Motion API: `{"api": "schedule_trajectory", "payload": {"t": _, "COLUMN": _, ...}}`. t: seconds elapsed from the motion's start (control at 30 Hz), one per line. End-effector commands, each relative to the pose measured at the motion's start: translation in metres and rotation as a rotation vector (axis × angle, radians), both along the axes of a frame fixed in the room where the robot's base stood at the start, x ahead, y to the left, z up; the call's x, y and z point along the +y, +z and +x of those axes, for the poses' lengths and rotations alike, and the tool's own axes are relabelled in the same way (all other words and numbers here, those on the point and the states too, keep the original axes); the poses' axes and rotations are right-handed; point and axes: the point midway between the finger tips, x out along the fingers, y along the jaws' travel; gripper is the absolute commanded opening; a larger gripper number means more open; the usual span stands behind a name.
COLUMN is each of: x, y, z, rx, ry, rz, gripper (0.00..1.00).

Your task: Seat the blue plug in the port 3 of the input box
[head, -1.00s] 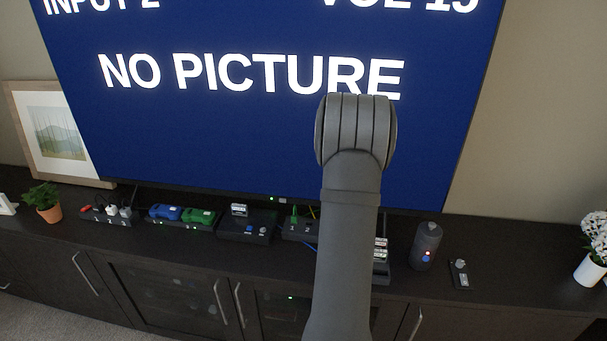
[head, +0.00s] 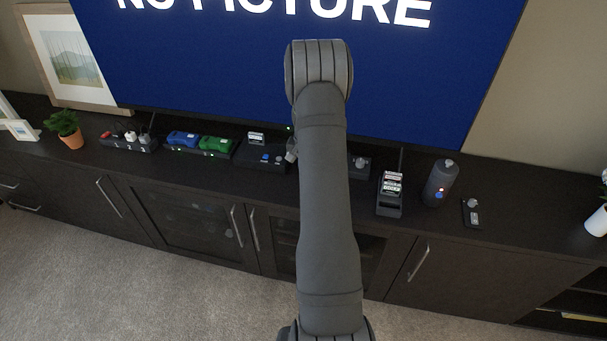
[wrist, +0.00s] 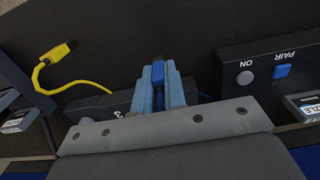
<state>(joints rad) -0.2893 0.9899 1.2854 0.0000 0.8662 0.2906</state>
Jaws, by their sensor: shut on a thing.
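My gripper (wrist: 158,92) shows in the wrist view with its two pale blue-grey fingers shut on the blue plug (wrist: 158,72). In the head view my arm hides most of this area; only a bit of my gripper (head: 292,151) shows left of the arm, and the plug is not visible.
A yellow plug and cable (wrist: 52,68) lie left of the fingers. A box with ON and PAIR buttons (wrist: 270,70) is on the right. On the cabinet stand a blue and a green device (head: 216,146), a cartridge holder (head: 390,207) and a dark cylinder (head: 438,187).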

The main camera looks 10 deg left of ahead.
Motion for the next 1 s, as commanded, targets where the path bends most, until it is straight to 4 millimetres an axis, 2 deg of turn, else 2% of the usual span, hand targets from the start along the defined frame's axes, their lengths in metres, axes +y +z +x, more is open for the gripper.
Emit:
{"api": "schedule_trajectory", "payload": {"t": 0.17, "x": 0.003, "y": -0.011, "z": 0.0, "rx": 0.002, "ry": 0.0, "rz": -0.001, "gripper": 0.0}}
{"api": "schedule_trajectory", "payload": {"t": 0.4, "x": 0.003, "y": -0.042, "z": 0.001, "rx": -0.001, "ry": 0.0, "rz": -0.001, "gripper": 0.0}}
{"api": "schedule_trajectory", "payload": {"t": 0.77, "x": 0.003, "y": -0.046, "z": 0.001, "rx": -0.001, "ry": 0.0, "rz": -0.001, "gripper": 0.0}}
{"api": "schedule_trajectory", "payload": {"t": 0.8, "x": 0.003, "y": -0.045, "z": 0.001, "rx": -0.002, "ry": 0.0, "rz": 0.0, "gripper": 0.17}}
{"api": "schedule_trajectory", "payload": {"t": 0.87, "x": 0.003, "y": -0.045, "z": 0.001, "rx": -0.002, "ry": 0.0, "rz": 0.0, "gripper": 0.29}}
{"api": "schedule_trajectory", "payload": {"t": 0.9, "x": 0.003, "y": -0.045, "z": 0.001, "rx": -0.002, "ry": 0.0, "rz": 0.0, "gripper": 0.33}}
{"api": "schedule_trajectory", "payload": {"t": 1.0, "x": 0.003, "y": -0.045, "z": 0.001, "rx": -0.001, "ry": 0.0, "rz": 0.0, "gripper": 0.33}}
